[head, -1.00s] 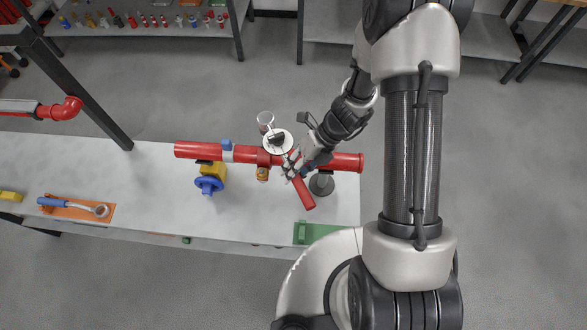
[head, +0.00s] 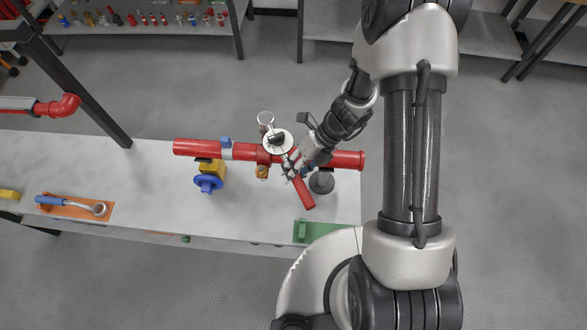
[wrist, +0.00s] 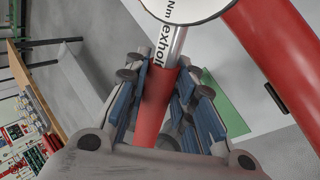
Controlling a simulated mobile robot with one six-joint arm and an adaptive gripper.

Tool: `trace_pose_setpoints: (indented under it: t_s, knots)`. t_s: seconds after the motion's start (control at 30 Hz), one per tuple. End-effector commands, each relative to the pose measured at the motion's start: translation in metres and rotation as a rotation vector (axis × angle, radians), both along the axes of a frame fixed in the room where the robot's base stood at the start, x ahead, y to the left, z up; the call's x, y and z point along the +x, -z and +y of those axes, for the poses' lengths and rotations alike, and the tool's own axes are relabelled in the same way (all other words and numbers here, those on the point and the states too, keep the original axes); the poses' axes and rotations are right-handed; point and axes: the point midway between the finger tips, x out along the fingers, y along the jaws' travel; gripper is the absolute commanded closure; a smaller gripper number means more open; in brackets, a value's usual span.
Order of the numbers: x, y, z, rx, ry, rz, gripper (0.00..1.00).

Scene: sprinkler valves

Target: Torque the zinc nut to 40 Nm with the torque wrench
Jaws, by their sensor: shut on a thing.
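The torque wrench has a red handle (head: 304,195), a silver shaft (wrist: 169,48) with dark lettering including "Nm", and a round white dial head (head: 285,148). My gripper (head: 293,164) is shut on the red handle near the shaft; in the wrist view the fingers (wrist: 160,88) lie on both sides of it. The dial head lies over the red pipe (head: 200,148), beside the red tee fitting (head: 263,157). I cannot make out the zinc nut; the dial head may hide it. The dial's reading is not legible.
A blue-handled wrench (head: 52,201) lies on an orange holder (head: 70,212) at the left. A yellow-and-blue valve (head: 209,180) sits below the pipe. A green holder (head: 312,232) is at the bench's front right.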

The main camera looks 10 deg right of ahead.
Motion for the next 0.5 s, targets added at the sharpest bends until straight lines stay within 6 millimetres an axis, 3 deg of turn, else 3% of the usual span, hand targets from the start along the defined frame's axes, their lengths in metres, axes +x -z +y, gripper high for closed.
trace_pose_setpoints:
  t_s: [0.5]
  knots:
    - [0.0003, 0.0062, 0.0008, 0.001, 0.001, -0.001, 1.00]
